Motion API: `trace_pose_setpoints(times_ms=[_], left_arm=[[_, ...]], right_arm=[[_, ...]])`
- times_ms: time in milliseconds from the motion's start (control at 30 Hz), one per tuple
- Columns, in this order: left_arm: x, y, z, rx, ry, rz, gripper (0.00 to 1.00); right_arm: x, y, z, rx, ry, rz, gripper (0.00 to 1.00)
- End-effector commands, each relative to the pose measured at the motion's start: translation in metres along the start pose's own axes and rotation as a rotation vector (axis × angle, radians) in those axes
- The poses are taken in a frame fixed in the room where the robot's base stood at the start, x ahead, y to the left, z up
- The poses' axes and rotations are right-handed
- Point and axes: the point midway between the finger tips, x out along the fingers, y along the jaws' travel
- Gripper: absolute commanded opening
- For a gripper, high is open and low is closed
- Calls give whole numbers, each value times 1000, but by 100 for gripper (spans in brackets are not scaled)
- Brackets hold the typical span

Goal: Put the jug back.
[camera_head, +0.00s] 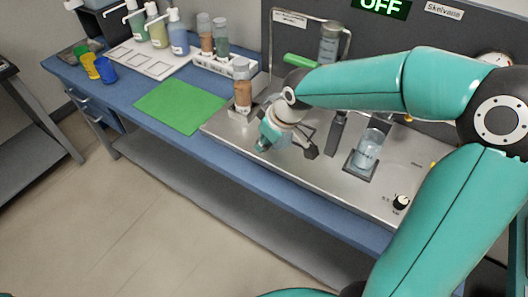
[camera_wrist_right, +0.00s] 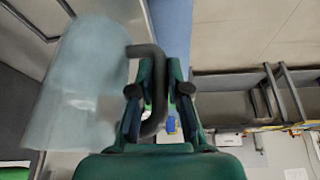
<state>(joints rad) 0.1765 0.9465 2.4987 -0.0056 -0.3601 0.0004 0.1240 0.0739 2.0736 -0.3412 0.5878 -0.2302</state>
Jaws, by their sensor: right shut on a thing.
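The jug (camera_wrist_right: 80,85) is a translucent pale-blue vessel with a dark curved handle (camera_wrist_right: 155,60). It fills the left of the right wrist view. My right gripper (camera_wrist_right: 160,92) is shut on the handle, which passes between its two fingers. In the head view my right gripper (camera_head: 288,146) is over the steel bench plate (camera_head: 330,189), left of the dark post. There the jug is mostly hidden by the gripper and wrist, so I cannot tell its tilt or whether it touches the plate. My left gripper is not in view.
A clear beaker (camera_head: 369,149) stands in a dark square holder to the right. A bottle with brown contents (camera_head: 242,88) stands at the plate's left end. A green mat (camera_head: 180,105) lies clear on the blue bench. Bottles and colored cups (camera_head: 106,70) are farther left.

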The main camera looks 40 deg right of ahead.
Motion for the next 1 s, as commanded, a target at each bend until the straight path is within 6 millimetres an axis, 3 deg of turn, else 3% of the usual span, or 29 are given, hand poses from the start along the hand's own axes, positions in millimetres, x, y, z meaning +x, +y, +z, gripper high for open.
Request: trace_pose_setpoints(times_ms=[300, 700, 733, 867, 1000], left_arm=[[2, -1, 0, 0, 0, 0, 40], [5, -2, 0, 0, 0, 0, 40], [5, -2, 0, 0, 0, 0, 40], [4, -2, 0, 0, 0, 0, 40], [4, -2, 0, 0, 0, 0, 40]], right_arm=[[35, -1, 15, 0, -2, -1, 0], [40, -2, 16, -1, 2, 0, 0], [40, -2, 17, 0, -1, -2, 19], [39, -2, 17, -1, -1, -2, 41], [39, -2, 17, -1, -1, -2, 41]])
